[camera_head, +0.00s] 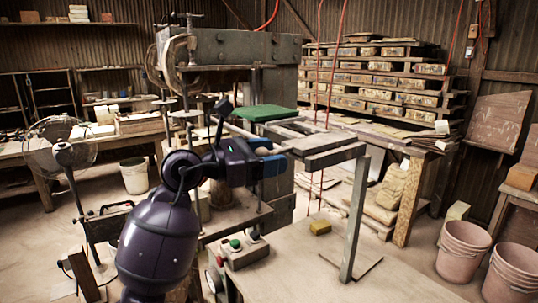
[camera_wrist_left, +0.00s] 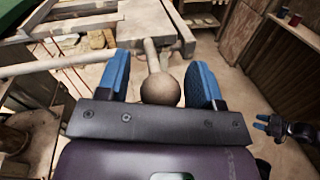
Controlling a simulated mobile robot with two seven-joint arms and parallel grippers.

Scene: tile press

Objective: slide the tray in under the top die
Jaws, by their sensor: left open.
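A flat green-topped piece (camera_head: 264,112) lies across the pale rails at the press, perhaps on the tray; a green edge shows at the left of the wrist view (camera_wrist_left: 28,68). Grey slabs (camera_head: 330,154) sit at the rails' outer end; one also shows in the wrist view (camera_wrist_left: 150,20). A rod with a ball knob (camera_wrist_left: 161,89) points from there towards my left gripper. My left gripper (camera_head: 272,157) is open, its blue fingers on either side of the knob, not closed on it. My right gripper (camera_wrist_left: 262,122) is small at the right, fingers apart. The top die is not clearly made out.
The grey press body (camera_head: 230,50) stands behind. A steel post (camera_head: 355,215) stands under the slabs. Pink buckets (camera_head: 463,250) are on the right.

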